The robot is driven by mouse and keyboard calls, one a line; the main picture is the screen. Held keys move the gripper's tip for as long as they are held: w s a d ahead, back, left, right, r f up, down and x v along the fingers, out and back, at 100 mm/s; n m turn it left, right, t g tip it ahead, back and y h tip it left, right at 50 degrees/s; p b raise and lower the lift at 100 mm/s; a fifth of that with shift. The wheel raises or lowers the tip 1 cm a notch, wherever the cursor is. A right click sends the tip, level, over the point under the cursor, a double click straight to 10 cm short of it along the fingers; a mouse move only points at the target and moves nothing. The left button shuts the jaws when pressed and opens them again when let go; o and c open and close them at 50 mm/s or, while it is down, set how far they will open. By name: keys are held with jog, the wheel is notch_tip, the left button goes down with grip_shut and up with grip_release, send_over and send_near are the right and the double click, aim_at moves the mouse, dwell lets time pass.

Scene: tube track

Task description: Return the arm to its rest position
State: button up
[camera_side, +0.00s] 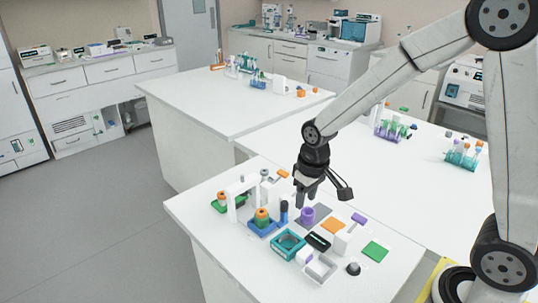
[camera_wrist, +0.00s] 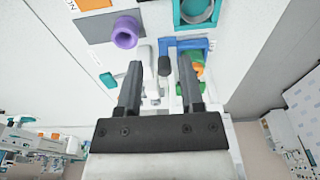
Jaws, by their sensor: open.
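My gripper (camera_side: 307,196) hangs pointing down over the near white bench, just above and behind a purple hollow cylinder (camera_side: 307,215). In the wrist view its two fingers (camera_wrist: 160,72) stand apart with nothing held between them. The purple cylinder also shows there (camera_wrist: 126,34), beyond the left fingertip and clear of it. A blue holder (camera_wrist: 203,45) with an orange and green piece (camera_wrist: 198,65) lies below and near the right finger. Whether the fingers touch anything is hard to tell, but they appear to be in the air.
A white arch (camera_side: 238,195), a teal box (camera_side: 288,246), an orange square (camera_side: 333,227) and a green square (camera_side: 375,251) crowd the near bench. A blue-black upright piece (camera_side: 284,212) stands close to my gripper. The bench (camera_side: 385,285) is bare at its right front.

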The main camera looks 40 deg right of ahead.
jog(key=s+t, duration=0.1)
jog(key=s, duration=0.8)
jog(key=shift+s+f, duration=0.25)
jog(key=shift+f, duration=0.2)
dwell(0.3)
